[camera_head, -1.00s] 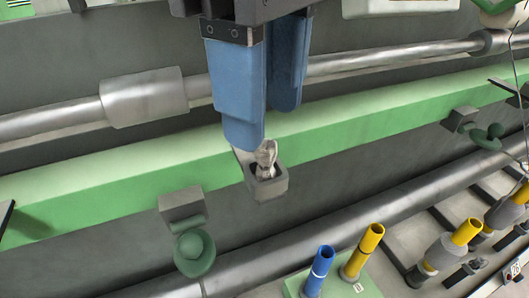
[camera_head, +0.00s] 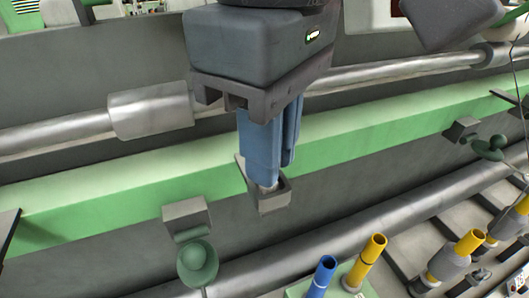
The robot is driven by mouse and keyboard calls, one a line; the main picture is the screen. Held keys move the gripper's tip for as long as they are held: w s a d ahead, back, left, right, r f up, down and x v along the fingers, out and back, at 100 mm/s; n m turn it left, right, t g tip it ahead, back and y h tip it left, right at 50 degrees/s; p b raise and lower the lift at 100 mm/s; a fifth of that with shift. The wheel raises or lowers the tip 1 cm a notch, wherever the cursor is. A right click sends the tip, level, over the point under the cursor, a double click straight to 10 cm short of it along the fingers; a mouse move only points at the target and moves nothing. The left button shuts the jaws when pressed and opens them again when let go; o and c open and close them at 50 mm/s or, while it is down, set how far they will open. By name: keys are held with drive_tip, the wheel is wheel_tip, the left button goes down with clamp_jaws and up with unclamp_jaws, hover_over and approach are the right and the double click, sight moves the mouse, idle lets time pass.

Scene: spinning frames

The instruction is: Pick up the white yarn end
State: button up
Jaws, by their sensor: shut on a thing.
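My gripper (camera_head: 272,176) has blue fingers that point down into a small grey open-topped holder (camera_head: 273,204) on the front of the green rail. The fingers are close together and shut on the white yarn end. Only a small pale bit of the yarn end (camera_head: 268,186) shows at the fingertips, inside the holder. The rest of it is hidden by the fingers and the holder's walls.
The green rail (camera_head: 380,122) runs across the frame, with a steel roller (camera_head: 150,110) behind it. A green rounded part (camera_head: 198,262) hangs below left. Blue (camera_head: 320,277) and yellow (camera_head: 364,260) tubes stand at the lower right.

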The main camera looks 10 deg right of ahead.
drive_tip(key=shift+r, duration=0.45)
drive_tip(key=s+d+r+b, duration=0.1)
drive_tip(key=s+d+r, duration=0.4)
drive_tip(key=s+r, duration=0.5)
drive_tip(key=shift+d+b, duration=0.3)
drive_tip(key=shift+d, duration=0.05)
drive_tip(key=shift+r, duration=0.1)
